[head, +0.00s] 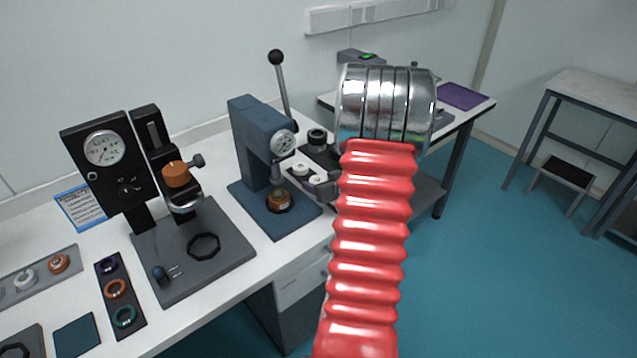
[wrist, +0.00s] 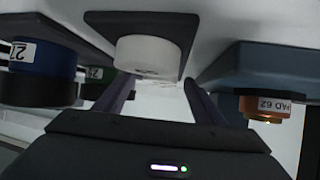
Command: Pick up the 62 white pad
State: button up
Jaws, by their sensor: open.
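A round white pad (wrist: 150,55) sits on a dark square base in the wrist view. Faint marks on its edge are too small to read. My gripper (wrist: 158,86) is open, its two fingers pointing toward the white pad, one on either side of its near edge, with nothing held. In the head view two white pads show, one at the back (head: 300,168) and one nearer (head: 317,180), on a dark tray beside the blue press; I cannot tell which is 62. My arm hides much of the area around the gripper there.
A blue press (head: 262,150) stands just left of the pads. Its orange-brass part, labelled PAD 62 (wrist: 268,106), is at right in the wrist view. A blue-and-black cylinder (wrist: 42,70) is at left there. A black gauge stand (head: 105,160) stands further left on the bench.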

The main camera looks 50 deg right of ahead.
jog(key=shift+c, duration=0.4)
jog(key=c, duration=1.1)
